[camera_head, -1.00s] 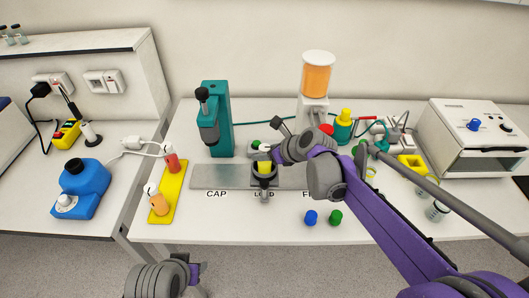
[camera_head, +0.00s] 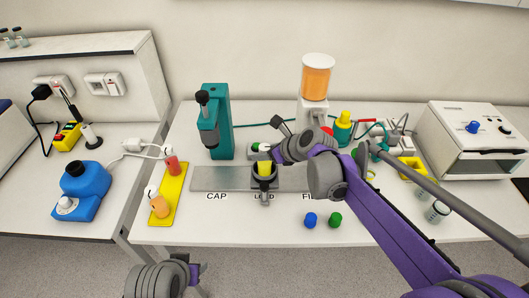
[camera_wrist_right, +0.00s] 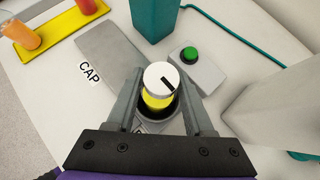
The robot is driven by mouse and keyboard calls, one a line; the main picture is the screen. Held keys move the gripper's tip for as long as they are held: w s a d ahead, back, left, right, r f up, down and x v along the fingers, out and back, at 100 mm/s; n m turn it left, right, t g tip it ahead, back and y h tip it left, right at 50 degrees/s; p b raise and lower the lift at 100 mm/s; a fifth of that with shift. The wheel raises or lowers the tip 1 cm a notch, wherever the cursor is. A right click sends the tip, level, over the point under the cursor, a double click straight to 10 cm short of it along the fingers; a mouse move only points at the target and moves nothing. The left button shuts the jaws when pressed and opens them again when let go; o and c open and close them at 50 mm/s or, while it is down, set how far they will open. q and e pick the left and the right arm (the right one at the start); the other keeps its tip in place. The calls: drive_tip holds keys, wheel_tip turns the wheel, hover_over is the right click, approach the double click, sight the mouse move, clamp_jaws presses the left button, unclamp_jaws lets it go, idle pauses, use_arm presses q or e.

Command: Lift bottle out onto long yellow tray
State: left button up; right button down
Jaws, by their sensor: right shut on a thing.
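A yellow bottle with a white, black-marked cap (camera_wrist_right: 161,78) stands upright at the dark round holder (camera_wrist_right: 174,112) on the grey rail. My right gripper (camera_wrist_right: 160,95) is shut on it, one finger on each side. In the head view, the bottle's yellow body (camera_head: 264,168) shows at the holder (camera_head: 265,183); its lower part is hidden inside. The long yellow tray (camera_head: 164,208) lies to the left, with a red bottle (camera_head: 171,162) and an orange bottle (camera_head: 159,206) on it. My left arm shows at the bottom left, its gripper not discernible.
A teal press (camera_head: 217,125) stands behind the rail (camera_head: 220,180), between the tray and holder. A juice dispenser (camera_head: 317,80) stands behind my right gripper. Blue (camera_head: 310,220) and green (camera_head: 335,220) caps lie in front. The tray's middle is bare.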

drive_tip(key=shift+r, duration=0.15)
drive_tip(key=shift+r+p, duration=0.45)
drive_tip(key=shift+r, duration=0.5)
